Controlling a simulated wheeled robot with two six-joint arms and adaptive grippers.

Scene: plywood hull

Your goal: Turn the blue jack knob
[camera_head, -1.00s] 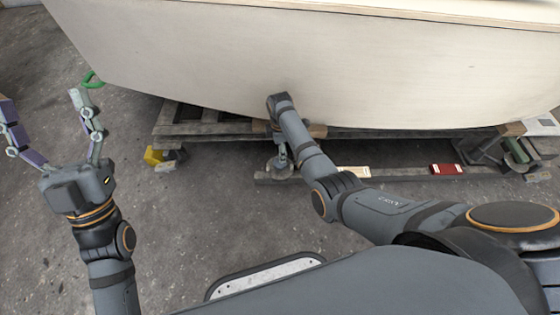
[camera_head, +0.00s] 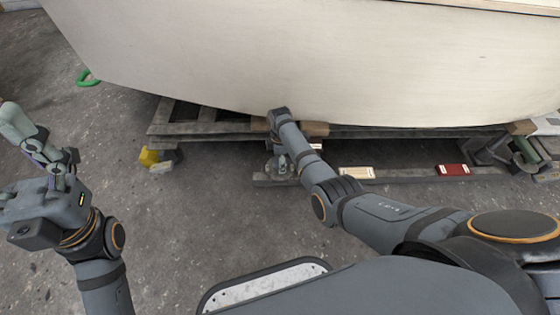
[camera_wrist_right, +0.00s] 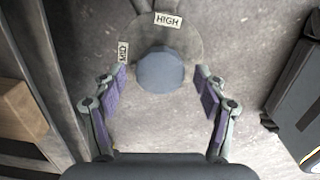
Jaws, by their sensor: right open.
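The blue jack knob (camera_wrist_right: 160,70) shows in the right wrist view as a dull blue-grey, many-sided knob. It sits on a round plate with a "HIGH" label (camera_wrist_right: 168,20) above it and a "MID" label (camera_wrist_right: 123,52) to its upper left. My right gripper (camera_wrist_right: 162,76) is open, with one purple-padded finger on each side of the knob and a gap on both sides. In the head view my right gripper (camera_head: 281,160) is low under the hull, partly hidden by its arm; I cannot make out the knob there. My left gripper (camera_head: 20,125) is far left, seen side-on.
The pale plywood hull (camera_head: 300,65) overhangs the work spot. Dark timber supports (camera_head: 210,128) run below it. A yellow block (camera_head: 149,156), a cream box (camera_head: 356,173) and a red box (camera_head: 452,170) lie nearby. A wooden block (camera_wrist_right: 25,108) is left in the wrist view.

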